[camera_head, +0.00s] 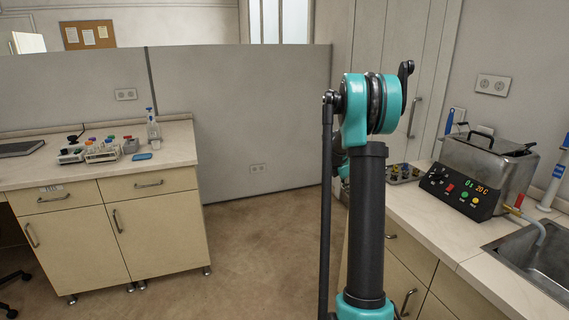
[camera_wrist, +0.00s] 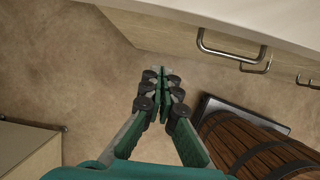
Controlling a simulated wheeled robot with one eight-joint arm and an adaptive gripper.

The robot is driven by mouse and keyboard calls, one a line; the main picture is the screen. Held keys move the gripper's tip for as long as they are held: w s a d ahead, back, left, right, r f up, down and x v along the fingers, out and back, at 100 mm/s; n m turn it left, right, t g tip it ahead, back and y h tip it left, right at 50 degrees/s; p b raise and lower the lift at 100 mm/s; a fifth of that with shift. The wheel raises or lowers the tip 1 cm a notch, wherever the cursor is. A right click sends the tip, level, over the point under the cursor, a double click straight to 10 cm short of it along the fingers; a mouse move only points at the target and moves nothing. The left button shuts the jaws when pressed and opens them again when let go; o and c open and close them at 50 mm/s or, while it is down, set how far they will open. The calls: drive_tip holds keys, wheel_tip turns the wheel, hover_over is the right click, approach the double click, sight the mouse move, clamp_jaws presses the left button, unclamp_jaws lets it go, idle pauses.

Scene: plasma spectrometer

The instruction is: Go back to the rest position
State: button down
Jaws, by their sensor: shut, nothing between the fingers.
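My gripper (camera_wrist: 160,72) shows in the wrist view. Its two fingers meet at the tips, and nothing is between them. It hangs over bare brown floor (camera_wrist: 100,75), touching nothing that I can see. In the head view my arm stands upright right of centre, with a black link and teal joints. The gripper itself cannot be made out in that view.
The wrist view shows a metal handle (camera_wrist: 231,48) on a cabinet front and a wooden barrel-like object (camera_wrist: 250,145) on the right. In the head view, a water bath (camera_head: 487,165) and sink (camera_head: 540,257) are right; a bench (camera_head: 165,158) with tube racks stands left. Floor between is clear.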

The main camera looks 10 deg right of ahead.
drive_tip(key=s+a+r+m+t+y, duration=0.1)
drive_tip(key=s+a+m+t+y, duration=0.1)
drive_tip(key=s+a+m, duration=1.1)
drive_tip(key=s+a+f+m, duration=0.2)
drive_tip(key=s+a, duration=0.1)
drive_tip(key=s, duration=0.4)
drive_tip(key=s+a+f+m+t+y, duration=0.1)
drive_tip(key=s+a+f+m, duration=0.1)
drive_tip(key=s, duration=0.6)
drive_tip(key=s+a+f+m+y, duration=0.1)
drive_tip(key=s+a+f+m, duration=0.1)
drive_tip(key=s, duration=0.6)
drive_tip(key=a+m, duration=0.1)
drive_tip(key=a, duration=0.1)
drive_tip(key=shift+a+f, duration=0.15)
drive_tip(key=shift+a, duration=0.15)
